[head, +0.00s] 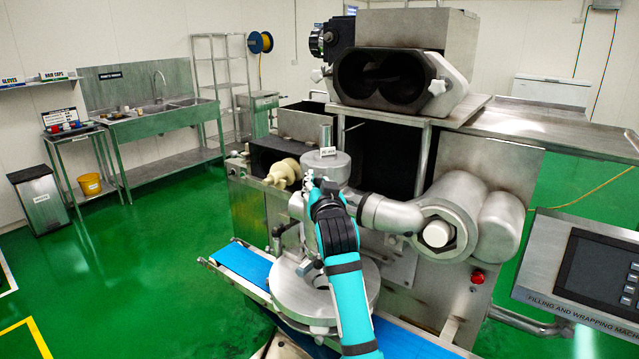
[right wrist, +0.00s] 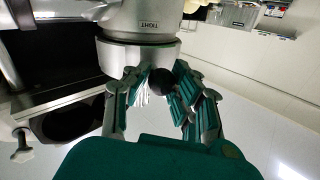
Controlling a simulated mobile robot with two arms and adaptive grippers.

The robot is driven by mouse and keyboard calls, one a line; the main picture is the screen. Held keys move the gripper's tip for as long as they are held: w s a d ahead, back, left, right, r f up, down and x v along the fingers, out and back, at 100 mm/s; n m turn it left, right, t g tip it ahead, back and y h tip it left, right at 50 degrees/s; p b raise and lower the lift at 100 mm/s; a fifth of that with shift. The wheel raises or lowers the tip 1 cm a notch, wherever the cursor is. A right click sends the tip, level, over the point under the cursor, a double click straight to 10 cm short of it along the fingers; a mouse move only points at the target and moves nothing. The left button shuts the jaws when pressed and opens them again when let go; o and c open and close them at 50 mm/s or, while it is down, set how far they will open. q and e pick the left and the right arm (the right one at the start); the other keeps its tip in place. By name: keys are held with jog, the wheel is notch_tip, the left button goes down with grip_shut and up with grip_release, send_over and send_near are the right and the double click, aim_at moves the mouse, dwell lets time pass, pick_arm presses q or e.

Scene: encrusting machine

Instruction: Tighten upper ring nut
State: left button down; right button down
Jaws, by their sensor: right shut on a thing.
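The upper ring nut (head: 325,168) is a grey metal cylinder with a small label plate, at the upper middle of the machine in the head view. In the right wrist view, its smooth ring (right wrist: 135,52) shows below a housing with a label reading TIGHT. My right gripper (head: 310,187) is at the front left of the nut. Its fingers (right wrist: 160,88) are closed around a dark round knob (right wrist: 160,80) at the ring's edge. The fingers partly hide the knob and where it joins the ring. My left gripper is not in view.
A cream-coloured part (head: 283,173) sits just left of the nut. Below my arm are a round metal plate (head: 300,292) and a blue conveyor belt (head: 243,264). The green floor at left is open.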

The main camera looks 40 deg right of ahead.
jog(key=shift+a+r, duration=0.1)
jog(key=shift+r, duration=0.25)
jog(key=c, duration=1.5)
grip_release()
jog(key=shift+w, duration=0.1)
jog(key=o, duration=0.4)
jog(key=shift+w+f, duration=0.3)
jog(key=shift+f, duration=0.05)
jog(key=shift+o, duration=0.2)
jog(key=shift+s, duration=0.15)
jog(key=shift+s+a, duration=0.1)
jog(key=shift+s, duration=0.15)
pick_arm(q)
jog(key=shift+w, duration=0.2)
pick_arm(e)
jog(key=v, duration=1.1)
jog(key=shift+a, duration=0.2)
jog(key=shift+s, duration=0.1)
